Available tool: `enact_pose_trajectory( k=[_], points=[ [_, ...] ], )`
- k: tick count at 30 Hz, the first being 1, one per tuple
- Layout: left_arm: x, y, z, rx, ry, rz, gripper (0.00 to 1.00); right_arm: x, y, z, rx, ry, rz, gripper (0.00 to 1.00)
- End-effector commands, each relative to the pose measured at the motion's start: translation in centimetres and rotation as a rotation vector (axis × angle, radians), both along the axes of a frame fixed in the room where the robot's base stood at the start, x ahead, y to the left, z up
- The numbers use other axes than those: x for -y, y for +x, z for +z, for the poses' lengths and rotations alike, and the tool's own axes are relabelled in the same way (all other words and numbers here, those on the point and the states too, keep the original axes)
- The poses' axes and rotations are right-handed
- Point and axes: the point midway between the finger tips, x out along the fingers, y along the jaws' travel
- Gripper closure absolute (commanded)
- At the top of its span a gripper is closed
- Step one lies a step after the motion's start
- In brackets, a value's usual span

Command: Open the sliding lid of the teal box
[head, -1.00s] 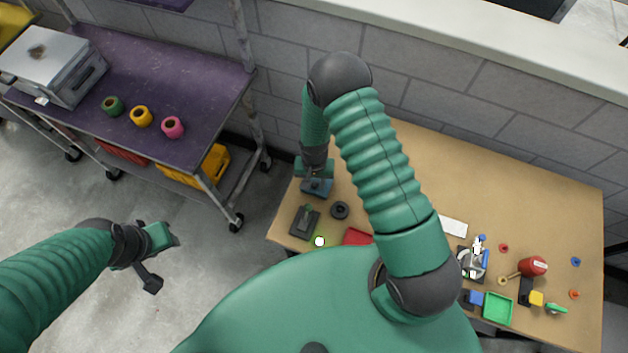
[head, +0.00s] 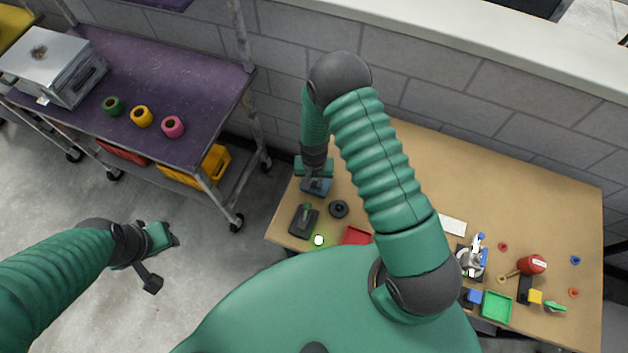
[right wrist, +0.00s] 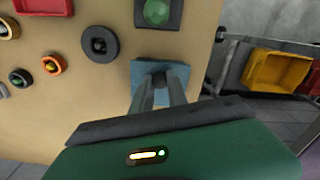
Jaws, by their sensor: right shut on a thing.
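The small teal box (head: 316,188) stands near the far left corner of the wooden table, and its blue-teal top also shows in the right wrist view (right wrist: 139,74). My right gripper (head: 315,180) reaches down onto it from above. In the right wrist view its two fingers (right wrist: 161,88) are shut on a small dark knob (right wrist: 159,80) on the box top. The fingers and palm hide part of the box, and I cannot see a lid gap. My left gripper (head: 163,262) is open and empty over the floor, left of the table.
A black ring (head: 339,209) and a dark block with a green knob (head: 304,220) lie close to the box. A red tray (head: 356,236) is nearer me. Tools and a green tray (head: 497,307) are at the right. A purple cart (head: 150,80) stands left.

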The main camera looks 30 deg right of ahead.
Motion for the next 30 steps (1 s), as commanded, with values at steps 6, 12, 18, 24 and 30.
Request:
enact_pose_trajectory(
  k=[6, 12, 18, 24, 30],
  points=[
    [0.0, 0.0, 0.0, 0.0, 0.0, 0.0, 0.64, -0.1, -0.4, -0.2, -0.009, 0.002, 0.001, 1.0],
    [0.0, 0.0, -0.1, 0.0, 0.0, 0.0, 0.64, -0.2, -0.4, -0.2, -0.01, 0.002, 0.001, 1.0],
    [0.0, 0.0, -0.2, 0.0, 0.0, 0.0, 0.64, -0.1, -0.3, -0.3, -0.01, 0.002, 0.0, 1.0],
    [0.0, 0.0, -2.1, 0.0, 0.0, 0.0, 0.64, 2.6, 2.2, -0.8, -0.004, 0.001, -0.004, 1.0],
    [0.0, 0.0, -3.4, 0.0, 0.0, 0.0, 0.64, 5.2, 4.6, -0.5, -0.003, 0.001, -0.002, 1.0]
  ],
)
